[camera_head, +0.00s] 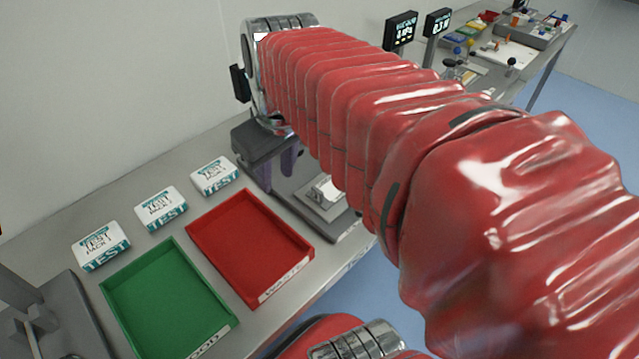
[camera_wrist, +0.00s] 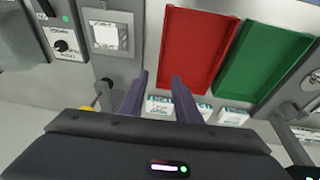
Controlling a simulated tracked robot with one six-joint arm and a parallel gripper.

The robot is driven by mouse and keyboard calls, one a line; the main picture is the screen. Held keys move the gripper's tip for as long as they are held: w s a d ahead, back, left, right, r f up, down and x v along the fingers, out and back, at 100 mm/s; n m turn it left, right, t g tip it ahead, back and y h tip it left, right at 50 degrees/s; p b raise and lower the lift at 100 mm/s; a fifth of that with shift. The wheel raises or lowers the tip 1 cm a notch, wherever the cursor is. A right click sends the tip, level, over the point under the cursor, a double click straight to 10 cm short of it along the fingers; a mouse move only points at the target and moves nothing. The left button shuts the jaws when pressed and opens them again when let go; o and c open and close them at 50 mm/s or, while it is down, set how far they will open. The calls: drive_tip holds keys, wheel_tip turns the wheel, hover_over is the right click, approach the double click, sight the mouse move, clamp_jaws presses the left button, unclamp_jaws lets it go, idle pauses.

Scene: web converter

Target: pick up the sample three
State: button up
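Three small white boxes with teal "TEST" print stand in a row on the grey bench. The rightmost box, sample three (camera_head: 214,176), is closest to my gripper; its own number is too small to read. In the wrist view, sample three (camera_wrist: 160,106) shows between my fingers, partly hidden by them. The middle box (camera_head: 161,208) and the left box (camera_head: 101,245) stand further left. My gripper (camera_head: 277,168) has purple fingers, spread apart and empty, to the right of sample three in the head view. The fingers also show in the wrist view (camera_wrist: 160,90).
A red tray (camera_head: 250,245) and a green tray (camera_head: 168,300) lie empty in front of the boxes. A grey device with a pale square plate (camera_head: 326,192) stands right of the red tray. A wall (camera_head: 100,90) rises behind the boxes.

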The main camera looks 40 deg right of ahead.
drive_tip(key=d+r+g, duration=0.1)
drive_tip(key=d, duration=1)
drive_tip(key=shift+s+r+g+y, duration=0.25)
drive_tip(key=shift+s+g+y, duration=0.1)
drive_tip(key=shift+g+y, duration=0.05)
drive_tip(key=shift+f, duration=0.1)
hover_over(317, 190)
drive_tip(key=f, duration=0.8)
drive_tip(key=shift+s+d+f, duration=0.2)
drive_tip(key=shift+s, duration=0.2)
drive_tip(key=shift+f, duration=0.1)
drive_tip(key=shift+w+a+f, duration=0.1)
drive_tip(key=shift+w+f, duration=0.1)
drive_tip(key=shift+f, duration=1.05)
drive_tip(key=shift+w+a+f, duration=0.1)
drive_tip(key=shift+w+f, duration=0.05)
drive_tip(key=shift+f, duration=1.05)
drive_tip(key=shift+c, duration=0.5)
clamp_jaws()
